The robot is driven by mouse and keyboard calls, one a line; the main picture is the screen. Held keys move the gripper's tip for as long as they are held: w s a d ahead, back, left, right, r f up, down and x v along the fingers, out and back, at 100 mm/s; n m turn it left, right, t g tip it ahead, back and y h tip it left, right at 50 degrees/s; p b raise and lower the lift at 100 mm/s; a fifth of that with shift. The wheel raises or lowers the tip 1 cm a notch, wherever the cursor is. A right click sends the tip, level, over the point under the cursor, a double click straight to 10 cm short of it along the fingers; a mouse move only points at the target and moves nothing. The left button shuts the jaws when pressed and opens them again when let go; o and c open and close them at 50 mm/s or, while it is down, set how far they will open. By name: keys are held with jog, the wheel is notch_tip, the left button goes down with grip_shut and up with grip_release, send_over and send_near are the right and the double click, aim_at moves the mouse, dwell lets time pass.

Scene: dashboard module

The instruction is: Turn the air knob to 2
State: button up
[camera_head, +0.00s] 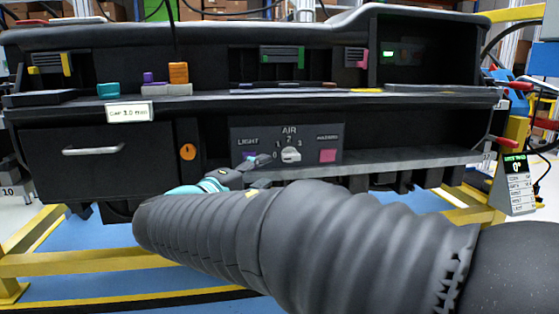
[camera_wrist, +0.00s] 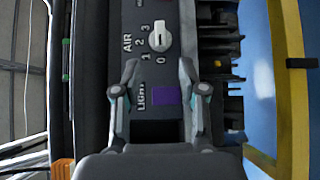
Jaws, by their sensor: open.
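The air knob (camera_head: 290,155) is a small pale knob on the dark control panel (camera_head: 309,135), with the marks 0, 1, 2 and 3 around it. It also shows in the wrist view (camera_wrist: 160,39), just beyond the fingertips. I cannot tell for sure which mark it points to. My gripper (camera_wrist: 158,76) is open, its two fingers apart with nothing between the tips. It lies over the LIGHT side of the panel, around the purple light button (camera_wrist: 165,96). In the head view my gripper (camera_head: 259,161) is left of the knob, apart from it.
A pink warning button (camera_head: 328,156) is right of the knob. A drawer with a pale handle (camera_head: 93,150) and an orange dial (camera_head: 188,152) are to the left. A ledge (camera_head: 400,161) runs along the right below the panel. Coloured blocks (camera_head: 178,74) stand on the shelf above.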

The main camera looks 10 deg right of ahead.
aim_at(288, 159)
jog(key=x, duration=0.9)
jog(key=shift+w+d, duration=0.15)
jog(key=shift+d, duration=0.05)
grip_shut()
